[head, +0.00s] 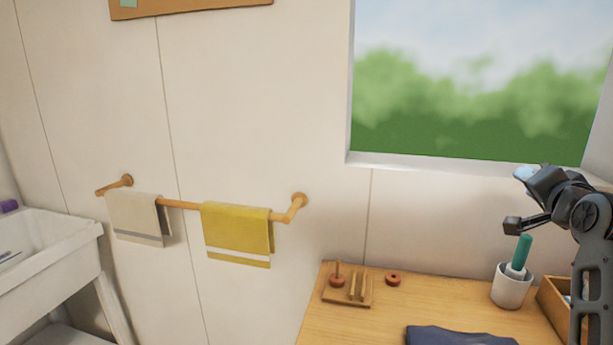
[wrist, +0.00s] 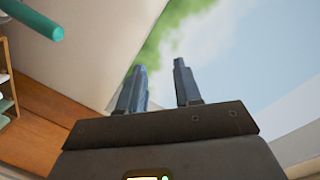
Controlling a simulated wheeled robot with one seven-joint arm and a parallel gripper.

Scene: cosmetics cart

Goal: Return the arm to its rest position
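My arm shows at the right edge of the head view, raised beside the window. My gripper (head: 526,174) is at its upper end, above the desk and higher than the white cup. In the wrist view, the two fingers of my gripper (wrist: 160,72) stand apart with nothing between them. They point toward the window and the sky outside. In the head view, the fingertips are small and partly merge with the window sill behind them.
A white cup (head: 511,290) with a teal-handled tool (head: 521,252) stands close below my arm. A wooden box (head: 553,306) is partly behind my arm. The desk (head: 442,290) also holds a wooden stand (head: 347,297) and dark cloth (head: 458,336). Towels hang on the left wall.

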